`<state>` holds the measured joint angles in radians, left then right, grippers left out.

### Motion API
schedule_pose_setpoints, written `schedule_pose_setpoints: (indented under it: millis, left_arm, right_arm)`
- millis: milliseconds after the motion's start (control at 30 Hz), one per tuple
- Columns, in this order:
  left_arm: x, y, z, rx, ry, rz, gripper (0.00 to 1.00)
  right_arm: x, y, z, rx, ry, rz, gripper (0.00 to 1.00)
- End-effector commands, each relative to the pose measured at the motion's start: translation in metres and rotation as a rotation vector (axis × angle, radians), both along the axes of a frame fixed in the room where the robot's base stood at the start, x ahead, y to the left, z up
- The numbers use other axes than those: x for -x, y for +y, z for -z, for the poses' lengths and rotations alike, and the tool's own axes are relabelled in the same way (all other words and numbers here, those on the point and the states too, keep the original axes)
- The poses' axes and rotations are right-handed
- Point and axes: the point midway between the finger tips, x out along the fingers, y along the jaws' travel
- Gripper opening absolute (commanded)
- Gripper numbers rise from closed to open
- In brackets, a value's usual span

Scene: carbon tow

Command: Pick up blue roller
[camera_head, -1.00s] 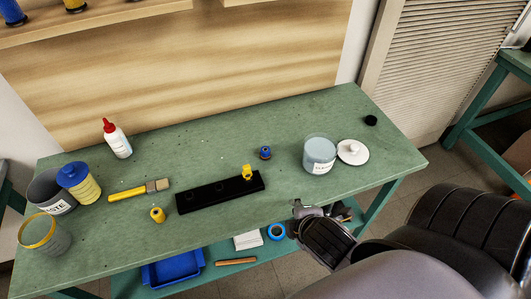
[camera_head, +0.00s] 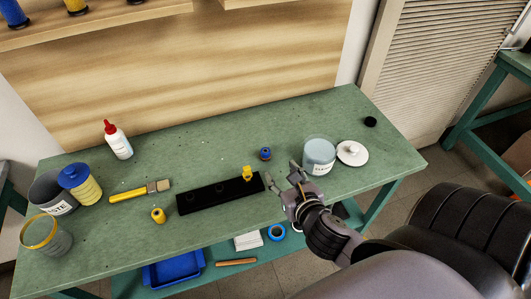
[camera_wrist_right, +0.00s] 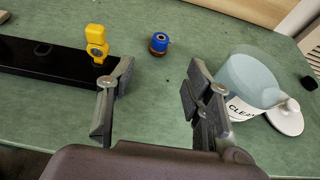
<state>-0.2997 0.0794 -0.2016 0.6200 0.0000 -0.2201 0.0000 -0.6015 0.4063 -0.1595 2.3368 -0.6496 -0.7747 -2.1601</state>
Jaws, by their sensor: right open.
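The small blue roller (camera_head: 265,153) stands on the green table, behind the right end of the black tray and left of the clear jar. In the right wrist view the blue roller (camera_wrist_right: 159,43) has a blue top and a brownish base, and stands beyond the fingertips, roughly between them. My right gripper (camera_head: 282,178) is open and empty over the front of the table, in front of the roller and apart from it. Its two spread fingers also show in the right wrist view (camera_wrist_right: 160,82). My left gripper is in neither view.
The black tray (camera_head: 207,198) holds a yellow piece (camera_head: 247,172) left of my right gripper. A jar with a label (camera_head: 319,160) stands close on the right, its white lid (camera_head: 352,153) beside it.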

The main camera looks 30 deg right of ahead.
Motion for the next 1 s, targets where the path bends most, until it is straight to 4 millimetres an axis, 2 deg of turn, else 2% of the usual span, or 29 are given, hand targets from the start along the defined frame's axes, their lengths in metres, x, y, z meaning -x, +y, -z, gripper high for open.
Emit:
schedule_pose_setpoints:
  millis: [100,300,567,833,1000]
  left_arm:
    - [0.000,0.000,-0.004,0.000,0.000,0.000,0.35]
    - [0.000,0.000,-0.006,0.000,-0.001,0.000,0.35]
    - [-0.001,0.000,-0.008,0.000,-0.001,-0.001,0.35]
    - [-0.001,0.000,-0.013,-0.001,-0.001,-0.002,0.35]
    - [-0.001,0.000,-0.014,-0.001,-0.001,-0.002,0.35]
  right_arm:
    - [-0.025,-0.006,0.008,-0.001,-0.001,0.004,0.47]
    - [-0.058,-0.014,0.024,-0.004,-0.001,0.004,0.47]
    - [-0.075,-0.019,0.031,-0.004,0.000,0.004,0.47]
    - [-0.109,-0.028,0.043,-0.005,0.000,0.004,0.47]
    - [-0.118,-0.030,0.048,-0.005,0.002,0.003,0.47]
